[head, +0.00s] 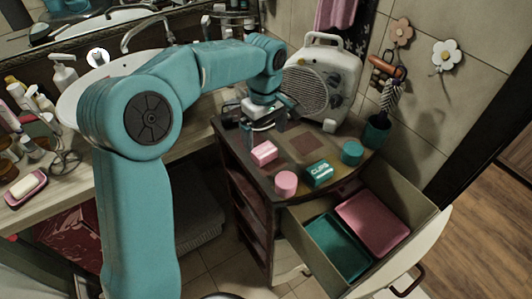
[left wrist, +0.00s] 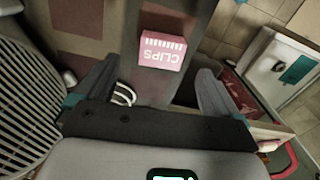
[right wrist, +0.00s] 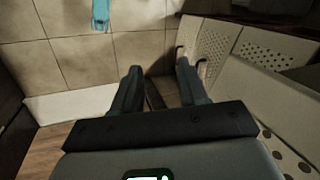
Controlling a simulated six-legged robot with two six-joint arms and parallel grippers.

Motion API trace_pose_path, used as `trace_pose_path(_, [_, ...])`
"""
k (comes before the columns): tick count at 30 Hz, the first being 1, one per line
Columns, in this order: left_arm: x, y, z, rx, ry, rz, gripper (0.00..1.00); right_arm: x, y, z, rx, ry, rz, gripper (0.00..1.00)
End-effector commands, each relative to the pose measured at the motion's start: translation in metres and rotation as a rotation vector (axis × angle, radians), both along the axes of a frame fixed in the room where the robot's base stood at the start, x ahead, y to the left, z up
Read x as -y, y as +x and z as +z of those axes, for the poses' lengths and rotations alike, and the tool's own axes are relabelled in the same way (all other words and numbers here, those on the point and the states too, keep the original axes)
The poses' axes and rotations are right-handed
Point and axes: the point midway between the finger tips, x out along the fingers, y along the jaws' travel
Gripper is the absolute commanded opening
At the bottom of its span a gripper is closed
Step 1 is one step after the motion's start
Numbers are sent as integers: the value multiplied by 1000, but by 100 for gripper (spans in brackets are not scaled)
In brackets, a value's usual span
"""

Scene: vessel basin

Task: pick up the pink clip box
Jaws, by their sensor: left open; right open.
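The pink clip box (head: 264,153) lies on the dark cabinet top (head: 228,128), near its left edge. In the left wrist view the same pink box (left wrist: 162,52), lettered CLIPS, shows ahead of the fingertips and between their lines. My left gripper (head: 267,135) is open and empty, pointing down just above and behind the box. Its two fingers (left wrist: 158,70) are apart and do not appear to touch the box. My right gripper (right wrist: 158,70) is open and empty, facing a tiled floor and wall away from the box; it is not in the head view.
A teal clip box (head: 319,173), a pink round tub (head: 286,183) and a teal round tub (head: 352,152) stand near the pink box. A heater (head: 322,80) stands behind. Below, an open drawer (head: 430,222) holds a teal tray (head: 338,246) and a pink tray (head: 374,222).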

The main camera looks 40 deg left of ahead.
Motion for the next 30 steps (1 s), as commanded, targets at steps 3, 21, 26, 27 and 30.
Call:
trace_pose_path(3, [-1,0,-12,-1,0,0,96,0,0,0,0,0,0,43])
trace_pose_path(21, [0,5,-67,1,1,1,96,0,0,8,0,0,0,43])
trace_pose_path(26, [0,4,-67,1,0,0,73,0,0,8,0,0,0,43])
trace_pose_path(27, [0,4,-67,1,0,0,60,0,0,8,0,0,0,43])
trace_pose_path(30, [0,4,-67,1,0,0,40,0,0,8,0,0,0,43])
